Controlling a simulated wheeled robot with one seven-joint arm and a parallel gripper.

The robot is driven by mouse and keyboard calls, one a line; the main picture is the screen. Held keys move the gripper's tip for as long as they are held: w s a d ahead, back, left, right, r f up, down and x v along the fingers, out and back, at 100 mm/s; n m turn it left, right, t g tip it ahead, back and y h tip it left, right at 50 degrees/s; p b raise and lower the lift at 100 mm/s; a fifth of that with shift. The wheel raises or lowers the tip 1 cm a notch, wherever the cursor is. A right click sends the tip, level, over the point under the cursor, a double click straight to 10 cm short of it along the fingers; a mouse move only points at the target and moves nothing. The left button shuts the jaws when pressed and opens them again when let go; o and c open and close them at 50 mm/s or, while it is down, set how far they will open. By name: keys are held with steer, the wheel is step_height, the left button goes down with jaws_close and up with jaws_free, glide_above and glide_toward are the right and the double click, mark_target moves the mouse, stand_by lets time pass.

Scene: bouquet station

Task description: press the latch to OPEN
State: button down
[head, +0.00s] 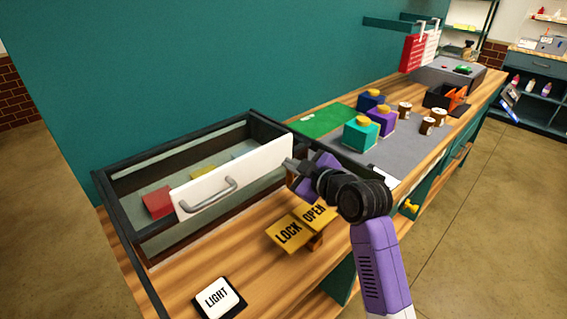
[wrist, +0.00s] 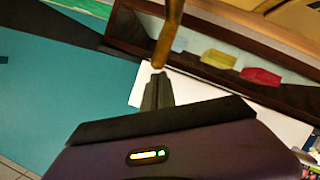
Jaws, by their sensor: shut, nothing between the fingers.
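The latch (head: 302,226) is a yellow rocker with a LOCK half on the left and an OPEN half on the right. It stands on the wooden counter in front of the case. I cannot tell clearly which half sits lower. My gripper (head: 290,165) is shut and empty. In the head view it appears above and behind the OPEN half, in front of the right end of the white panel (head: 233,180). In the wrist view, the closed fingertips (wrist: 158,78) appear at the end of a yellow-brown strip (wrist: 168,35), which I cannot identify for sure.
The dark-framed case (head: 105,190) holds a red block (head: 158,203) and a yellow one (head: 203,171). A LIGHT button (head: 219,298) is at the front left. Teal (head: 361,134) and purple (head: 381,121) boxes stand on the grey mat to the right.

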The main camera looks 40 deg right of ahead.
steer(key=shift+d+f+m+y, duration=0.7)
steer(key=shift+d+f+m, duration=0.15)
steer(key=shift+d+m, duration=0.3)
steer(key=shift+f, duration=0.1)
steer(key=shift+f, duration=0.1)
